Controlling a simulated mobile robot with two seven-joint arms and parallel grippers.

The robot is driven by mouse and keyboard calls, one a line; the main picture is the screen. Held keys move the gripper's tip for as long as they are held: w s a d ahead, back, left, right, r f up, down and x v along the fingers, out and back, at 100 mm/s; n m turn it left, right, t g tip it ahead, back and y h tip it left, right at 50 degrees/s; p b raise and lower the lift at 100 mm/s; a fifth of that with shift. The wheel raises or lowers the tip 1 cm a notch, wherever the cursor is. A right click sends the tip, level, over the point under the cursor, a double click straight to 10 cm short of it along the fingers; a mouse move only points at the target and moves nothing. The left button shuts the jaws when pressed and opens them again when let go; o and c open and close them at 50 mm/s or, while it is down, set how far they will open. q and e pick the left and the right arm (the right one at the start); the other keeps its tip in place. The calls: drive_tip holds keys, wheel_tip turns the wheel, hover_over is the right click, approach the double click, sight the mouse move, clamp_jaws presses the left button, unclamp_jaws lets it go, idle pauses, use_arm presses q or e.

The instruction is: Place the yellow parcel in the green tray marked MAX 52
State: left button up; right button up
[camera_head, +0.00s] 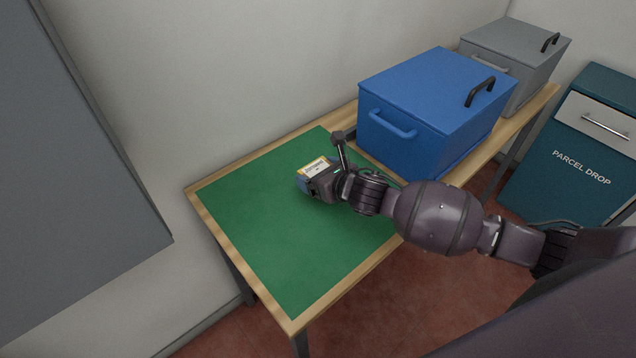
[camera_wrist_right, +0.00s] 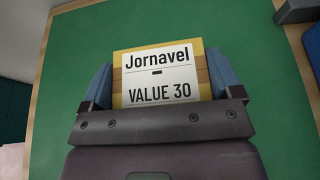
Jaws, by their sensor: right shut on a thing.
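The yellow parcel (camera_head: 315,167) is over the green mat, with a white label up. In the right wrist view the parcel (camera_wrist_right: 160,80) reads "Jornavel" and "VALUE 30". My right gripper (camera_head: 317,184) is shut on it, with blue fingers on both sides. I cannot tell whether the parcel touches the mat or is held above it. The parcel's near end is hidden by the gripper body. No green tray marked MAX 52 shows in either view. My left gripper is not in view.
The green mat (camera_head: 270,235) on the wooden table is otherwise clear. A closed blue lidded box (camera_head: 420,105) stands right of it, with a grey lidded box (camera_head: 515,55) behind. A teal "PARCEL DROP" cabinet (camera_head: 575,175) stands right. A grey panel (camera_head: 70,170) fills the left.

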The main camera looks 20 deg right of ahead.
drive_tip(key=shift+f+b, duration=0.3)
drive_tip(key=shift+f, duration=1.35)
drive_tip(key=shift+f, duration=0.1)
drive_tip(key=o, duration=0.8)
